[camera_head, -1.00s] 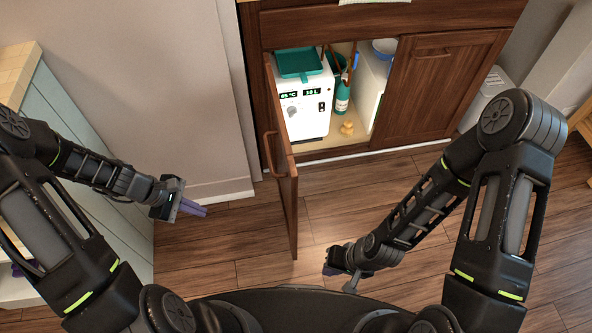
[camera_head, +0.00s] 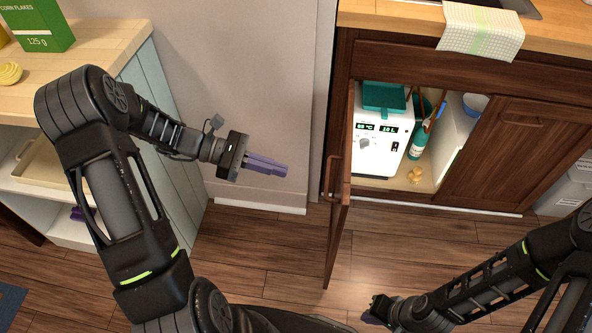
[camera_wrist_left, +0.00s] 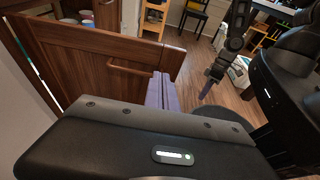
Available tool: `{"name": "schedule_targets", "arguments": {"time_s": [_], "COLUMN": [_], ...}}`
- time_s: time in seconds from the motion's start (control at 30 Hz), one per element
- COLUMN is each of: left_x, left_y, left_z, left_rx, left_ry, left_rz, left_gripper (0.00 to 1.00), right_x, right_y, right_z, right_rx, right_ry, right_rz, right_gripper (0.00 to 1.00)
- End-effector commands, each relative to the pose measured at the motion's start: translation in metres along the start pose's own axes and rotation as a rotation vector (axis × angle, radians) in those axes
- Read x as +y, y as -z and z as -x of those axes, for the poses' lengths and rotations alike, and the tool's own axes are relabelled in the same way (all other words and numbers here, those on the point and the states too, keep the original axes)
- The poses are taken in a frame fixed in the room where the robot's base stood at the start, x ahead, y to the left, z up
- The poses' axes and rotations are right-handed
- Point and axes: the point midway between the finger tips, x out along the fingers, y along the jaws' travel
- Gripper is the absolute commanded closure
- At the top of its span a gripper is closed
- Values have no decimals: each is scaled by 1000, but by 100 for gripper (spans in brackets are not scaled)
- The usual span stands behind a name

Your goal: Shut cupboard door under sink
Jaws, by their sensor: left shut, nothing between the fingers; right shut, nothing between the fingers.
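The brown wooden cupboard door (camera_head: 338,185) under the sink stands wide open, swung out toward me on its left side, with a bar handle on its left-facing outer face. In the left wrist view the door (camera_wrist_left: 85,62) and its handle (camera_wrist_left: 130,70) show just past my gripper. My left gripper (camera_head: 284,168), with purple fingers, is shut and empty, left of the door and apart from it. It also shows in the left wrist view (camera_wrist_left: 160,78). My right gripper (camera_head: 374,312) is low at the bottom, right of the door's lower end; its fingertips are partly hidden.
The open cupboard holds a white appliance (camera_head: 382,140), a green bottle (camera_head: 419,142) and a small yellow duck (camera_head: 415,175). The right door (camera_head: 508,150) is shut. A towel (camera_head: 481,32) hangs over the counter. A pale shelf unit (camera_head: 150,130) stands left; floor between is clear.

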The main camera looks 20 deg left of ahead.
Motion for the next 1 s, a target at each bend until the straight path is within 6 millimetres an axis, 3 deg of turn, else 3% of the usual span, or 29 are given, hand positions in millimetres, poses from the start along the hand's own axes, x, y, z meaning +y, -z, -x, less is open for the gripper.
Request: {"name": "schedule_targets", "arguments": {"time_s": [0.6,0.8,1.0], "left_x": [-1,-1,0], "left_y": [-5,-11,-12], "left_z": [-108,-127,-130], "left_rx": [1,1,1], "left_ry": [3,2,0], "left_rz": [-2,-1,-1], "left_gripper": [100,100,100], "right_x": [2,2,2], "right_y": [0,0,0], "right_z": [-4,-5,-5], "right_rx": [0,0,0], "right_ry": [0,0,0], "right_rz": [0,0,0], "right_gripper": [100,100,100]}}
